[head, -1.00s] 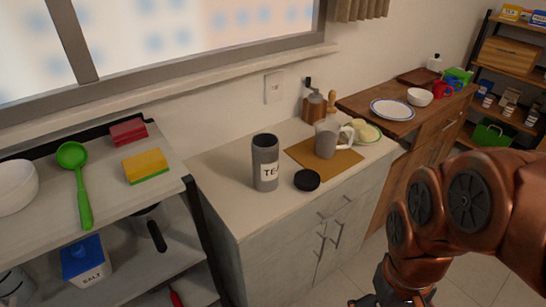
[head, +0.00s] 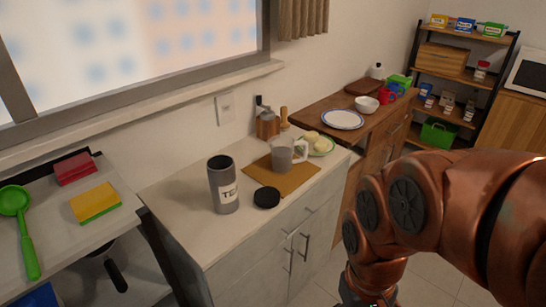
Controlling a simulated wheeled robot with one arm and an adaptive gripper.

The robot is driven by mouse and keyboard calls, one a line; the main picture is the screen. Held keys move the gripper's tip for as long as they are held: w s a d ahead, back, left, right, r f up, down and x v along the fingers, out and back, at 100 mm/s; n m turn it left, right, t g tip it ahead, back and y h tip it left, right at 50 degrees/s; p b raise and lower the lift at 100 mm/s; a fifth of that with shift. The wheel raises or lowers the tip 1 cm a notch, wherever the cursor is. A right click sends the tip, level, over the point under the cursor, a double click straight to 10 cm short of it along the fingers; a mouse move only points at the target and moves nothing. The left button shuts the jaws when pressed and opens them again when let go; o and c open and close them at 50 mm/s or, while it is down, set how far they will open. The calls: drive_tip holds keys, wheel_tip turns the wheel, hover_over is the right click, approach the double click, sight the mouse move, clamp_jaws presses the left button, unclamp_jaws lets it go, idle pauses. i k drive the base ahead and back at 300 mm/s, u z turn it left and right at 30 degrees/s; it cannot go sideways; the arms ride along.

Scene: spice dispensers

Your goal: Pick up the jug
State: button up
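The jug (head: 283,156) is a grey, partly see-through vessel with a pale handle on its right side. It stands upright on a tan mat (head: 265,178) on the white counter. My arm (head: 420,205) fills the lower right of the head view, to the right of and apart from the jug. At the bottom edge a small dark part of the arm's end shows, but the fingers of my gripper are out of the picture.
A grey TEA canister (head: 223,187) and its black lid (head: 266,198) stand left of the mat. A shelf with sponges (head: 94,203) is at left. A wooden cabinet with a plate (head: 342,120) is beyond.

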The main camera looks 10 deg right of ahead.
sight(289, 155)
drive_tip(key=u, duration=0.55)
drive_tip(key=k, duration=0.65)
drive_tip(key=u, duration=0.6)
drive_tip(key=i, duration=1.15)
drive_tip(key=z, duration=0.5)
